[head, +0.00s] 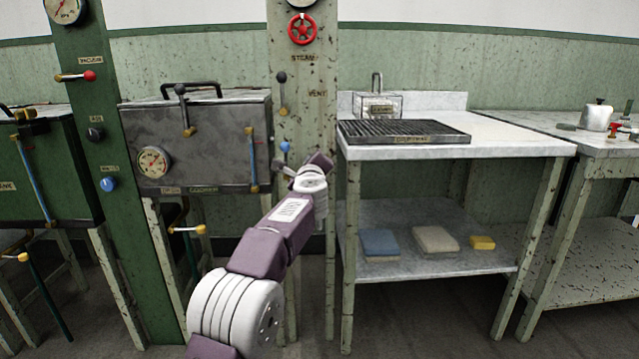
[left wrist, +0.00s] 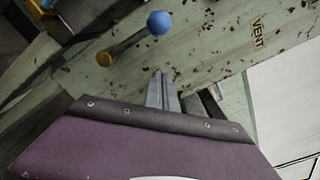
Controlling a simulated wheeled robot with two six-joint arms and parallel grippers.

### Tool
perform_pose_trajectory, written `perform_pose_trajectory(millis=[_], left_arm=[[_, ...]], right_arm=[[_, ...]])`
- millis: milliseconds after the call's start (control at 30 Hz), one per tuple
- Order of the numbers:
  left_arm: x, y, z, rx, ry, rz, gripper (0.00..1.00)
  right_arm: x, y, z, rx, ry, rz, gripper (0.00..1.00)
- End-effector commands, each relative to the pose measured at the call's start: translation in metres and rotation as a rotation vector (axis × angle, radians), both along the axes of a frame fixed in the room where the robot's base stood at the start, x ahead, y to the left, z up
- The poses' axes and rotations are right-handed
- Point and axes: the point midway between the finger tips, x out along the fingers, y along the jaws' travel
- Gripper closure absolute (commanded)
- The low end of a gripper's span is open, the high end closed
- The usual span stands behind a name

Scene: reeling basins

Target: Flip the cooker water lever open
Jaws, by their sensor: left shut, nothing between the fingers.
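A lever with a blue ball knob (head: 285,147) is on the pale green post beside the grey cooker (head: 200,140). In the left wrist view its blue knob (left wrist: 159,22) sits on a metal stem running down-left to a brass pivot (left wrist: 104,58). My left gripper (head: 281,168) is just below this lever in the head view. In the left wrist view its fingertips (left wrist: 159,76) are together and empty, below the knob and apart from it. My wrist hides part of the post. My right gripper is in neither view.
The pale post (head: 303,100) also carries a red wheel (head: 302,29) and a black-knobbed lever (head: 282,77) near a VENT label. A green post (head: 90,130) with other controls stands left. A marble-topped table (head: 500,137) with a dark grate (head: 403,133) stands close right.

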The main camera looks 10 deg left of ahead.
Motion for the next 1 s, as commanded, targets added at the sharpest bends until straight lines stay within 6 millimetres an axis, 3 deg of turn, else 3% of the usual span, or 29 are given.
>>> perform_pose_trajectory(millis=[33,100,300,467,767,867,1000], left_arm=[[-0.014,-0.004,-0.006,0.0,-0.004,-0.001,1.0],[-0.03,-0.007,-0.006,0.0,-0.003,0.0,1.0],[-0.063,-0.017,-0.002,-0.002,0.0,-0.001,1.0],[-0.074,-0.02,0.0,0.0,0.001,0.001,1.0],[-0.074,-0.02,0.0,-0.001,0.0,0.001,1.0],[-0.075,-0.017,0.015,-0.001,-0.002,0.006,1.0],[-0.086,0.003,0.068,0.005,-0.001,0.037,1.0]], right_arm=[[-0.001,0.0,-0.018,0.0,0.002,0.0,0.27],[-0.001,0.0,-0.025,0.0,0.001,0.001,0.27],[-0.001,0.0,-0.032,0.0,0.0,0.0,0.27],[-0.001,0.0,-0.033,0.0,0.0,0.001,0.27],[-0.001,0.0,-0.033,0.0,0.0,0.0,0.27],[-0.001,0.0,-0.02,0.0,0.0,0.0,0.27],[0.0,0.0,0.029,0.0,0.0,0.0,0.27]])
